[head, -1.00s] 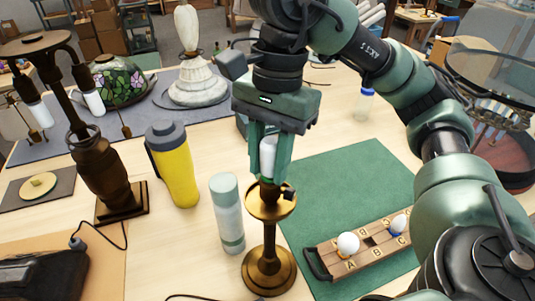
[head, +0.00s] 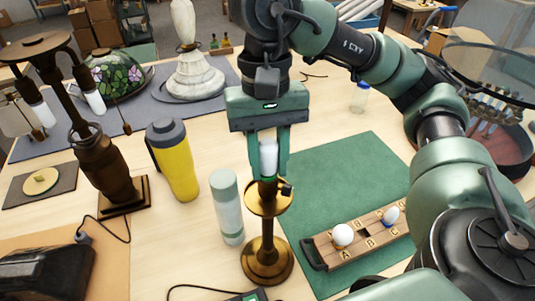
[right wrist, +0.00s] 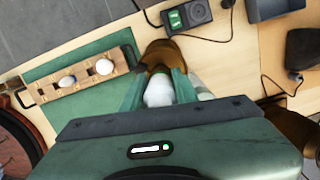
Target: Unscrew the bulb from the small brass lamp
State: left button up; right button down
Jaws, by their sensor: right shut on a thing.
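The small brass lamp (head: 267,262) stands upright on the table, at the left edge of a green mat. Its white bulb (head: 269,158) sits at the top of the lamp, above the brass dish. My right gripper (head: 268,165) comes down from above and is shut on the bulb, one finger on each side. In the right wrist view the bulb (right wrist: 159,90) shows white between the fingers, with the brass lamp (right wrist: 160,54) beyond it. Whether the bulb's base is still in the socket is hidden. My left gripper is not in view.
A wooden tray (head: 325,250) with two bulbs and lettered places lies on the green mat (head: 345,165). A pale green bottle (head: 228,207) and a yellow bottle (head: 175,165) stand close left of the lamp. A dark bronze lamp (head: 105,170) stands further left.

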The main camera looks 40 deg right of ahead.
jog(key=shift+r+n+p, duration=0.2)
jog(key=shift+n+p, duration=0.35)
jog(key=shift+n, duration=0.55)
jog(key=n+h+p, duration=0.1)
jog(key=n, duration=0.2)
jog(key=shift+d, duration=0.15)
jog(key=n, duration=0.2)
jog(key=shift+f+n, duration=0.2)
jog(key=shift+n, duration=0.2)
jog(key=n+p, duration=0.1)
jog(key=n, duration=0.2)
jog(key=shift+d+r+n+h, duration=0.1)
jog(key=shift+n+h, duration=0.3)
jog(key=n, duration=0.4)
jog(key=shift+w+d+t+h, duration=0.1)
jog(key=shift+t+h, duration=0.2)
